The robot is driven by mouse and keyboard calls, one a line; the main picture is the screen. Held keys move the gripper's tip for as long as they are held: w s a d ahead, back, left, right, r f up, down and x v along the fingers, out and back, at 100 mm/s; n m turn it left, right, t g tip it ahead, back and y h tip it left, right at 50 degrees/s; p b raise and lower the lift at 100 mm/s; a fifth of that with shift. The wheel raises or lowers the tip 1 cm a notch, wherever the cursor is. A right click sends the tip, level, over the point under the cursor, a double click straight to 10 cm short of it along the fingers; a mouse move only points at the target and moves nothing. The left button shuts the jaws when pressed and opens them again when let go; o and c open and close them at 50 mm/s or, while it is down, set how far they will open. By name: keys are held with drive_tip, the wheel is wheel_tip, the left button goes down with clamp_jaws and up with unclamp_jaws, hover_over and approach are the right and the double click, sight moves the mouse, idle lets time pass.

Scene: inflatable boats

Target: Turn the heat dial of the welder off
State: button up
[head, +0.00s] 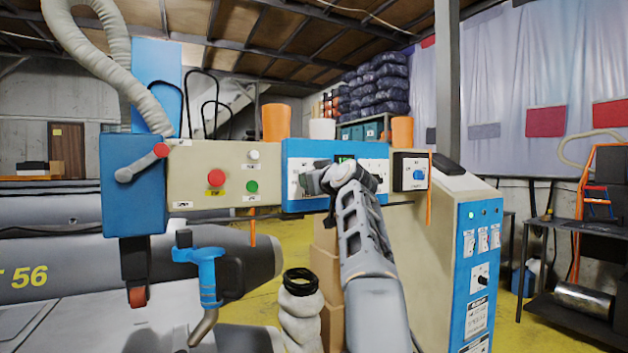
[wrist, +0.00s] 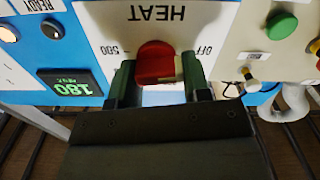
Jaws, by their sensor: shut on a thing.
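The heat dial (wrist: 155,63) is a red knob on a white plate of the welder's blue panel (head: 292,186). The plate is lettered HEAT and appears upside down in the wrist view, with 500 at the dial's left and OFF at its right. My gripper (wrist: 158,80) is shut on the dial, one dark finger on each side. I cannot make out a pointer mark on the dial. In the head view my gripper (head: 322,182) reaches the panel and hides the dial. A green-lit display (wrist: 73,90) reads 180.
A red button (head: 216,178) and a green button (head: 252,187) sit left of the blue panel. A small box with a blue switch (head: 419,174) is at its right. Orange cups (head: 276,123) stand on top. A cream cabinet (head: 440,250) stands right of my arm.

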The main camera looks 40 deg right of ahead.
drive_tip(key=shift+f, duration=0.1)
drive_tip(key=o, duration=0.9)
drive_tip(key=s+b, duration=0.1)
drive_tip(key=s, duration=0.3)
drive_tip(key=s+a+b, duration=0.1)
drive_tip(key=s+b, duration=0.1)
drive_tip(key=s, duration=0.3)
drive_tip(key=s+b, duration=0.2)
drive_tip(key=s, duration=0.2)
drive_tip(key=shift+s+a, duration=0.35)
drive_tip(key=shift+a, duration=0.05)
